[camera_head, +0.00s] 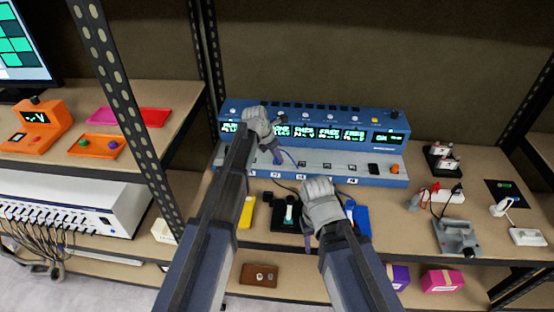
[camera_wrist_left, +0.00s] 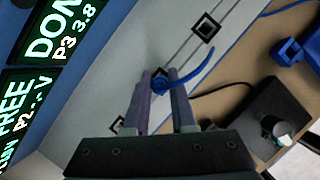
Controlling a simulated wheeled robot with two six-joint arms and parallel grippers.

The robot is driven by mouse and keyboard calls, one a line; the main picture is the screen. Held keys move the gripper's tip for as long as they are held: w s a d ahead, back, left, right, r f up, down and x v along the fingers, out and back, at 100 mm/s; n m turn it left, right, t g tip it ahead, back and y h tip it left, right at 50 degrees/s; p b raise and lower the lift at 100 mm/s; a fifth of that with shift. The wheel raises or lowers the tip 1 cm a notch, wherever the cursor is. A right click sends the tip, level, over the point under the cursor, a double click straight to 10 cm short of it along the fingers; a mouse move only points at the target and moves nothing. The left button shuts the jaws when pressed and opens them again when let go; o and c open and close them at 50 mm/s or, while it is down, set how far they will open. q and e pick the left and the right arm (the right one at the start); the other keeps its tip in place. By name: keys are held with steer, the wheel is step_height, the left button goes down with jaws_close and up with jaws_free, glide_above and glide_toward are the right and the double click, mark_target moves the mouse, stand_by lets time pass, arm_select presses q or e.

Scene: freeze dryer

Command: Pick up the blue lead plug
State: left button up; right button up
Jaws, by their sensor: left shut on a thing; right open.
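My left gripper (camera_head: 276,154) is at the front panel of the blue bench unit (camera_head: 400,122). In the left wrist view its two fingers (camera_wrist_left: 168,97) are shut on the blue lead plug (camera_wrist_left: 160,84), and a curved blue lead (camera_wrist_left: 203,68) runs off to the right. The plug lies right at the white panel; I cannot tell if it is still seated in a socket. In the head view the plug is mostly hidden by the gripper. My right gripper (camera_head: 311,236) is open and empty, low above the front of the bench.
A black box (camera_head: 283,217) with a cable, a yellow item (camera_head: 246,212) and a blue item (camera_head: 359,216) lie in front of the unit. A grey device (camera_head: 456,236) and a white power strip (camera_head: 450,196) stand at right. A shelf post (camera_head: 125,105) rises at left.

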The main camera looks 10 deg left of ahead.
arm_select(q)
jaws_close()
steer(key=shift+r, duration=0.15)
step_height(320, 180, up, 10)
steer(key=p, duration=1)
steer(key=shift+f, duration=0.25)
steer(key=shift+f+b, duration=0.55)
steer(key=shift+b, duration=0.1)
